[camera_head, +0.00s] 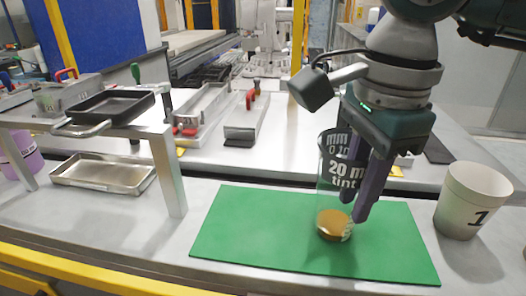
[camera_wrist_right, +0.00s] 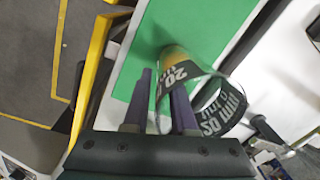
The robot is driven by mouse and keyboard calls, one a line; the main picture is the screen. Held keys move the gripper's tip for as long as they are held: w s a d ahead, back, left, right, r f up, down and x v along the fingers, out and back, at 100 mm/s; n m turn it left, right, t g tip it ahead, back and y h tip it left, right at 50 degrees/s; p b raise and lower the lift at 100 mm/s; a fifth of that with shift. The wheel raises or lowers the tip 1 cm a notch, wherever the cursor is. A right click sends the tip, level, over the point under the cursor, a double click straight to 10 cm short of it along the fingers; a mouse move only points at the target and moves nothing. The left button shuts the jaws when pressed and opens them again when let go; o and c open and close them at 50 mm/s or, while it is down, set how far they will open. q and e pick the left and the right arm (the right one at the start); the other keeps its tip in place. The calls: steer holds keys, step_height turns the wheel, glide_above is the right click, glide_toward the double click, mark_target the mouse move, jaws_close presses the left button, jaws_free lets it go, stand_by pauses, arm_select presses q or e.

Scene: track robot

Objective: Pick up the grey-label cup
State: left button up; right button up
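A clear cup with a dark grey label band and white lettering (camera_head: 331,176) stands upright on the green mat (camera_head: 245,226), with amber contents at its bottom. It also shows in the wrist view (camera_wrist_right: 222,107). My right gripper (camera_head: 353,210) points down at the cup's right side, overlapping it in the head view. In the wrist view its two dark fingers (camera_wrist_right: 162,82) are apart, with part of the cup's wall showing between them. Whether either finger touches the cup I cannot tell. My left gripper is not in view.
A white cup marked 1 (camera_head: 471,200) stands right of the mat. A raised metal shelf (camera_head: 168,165) holds a black pan (camera_head: 110,106), with a metal tray (camera_head: 104,175) below and a purple container (camera_head: 22,155) at the far left. The mat's left part is clear.

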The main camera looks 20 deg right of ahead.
jaws_close()
stand_by(1.1)
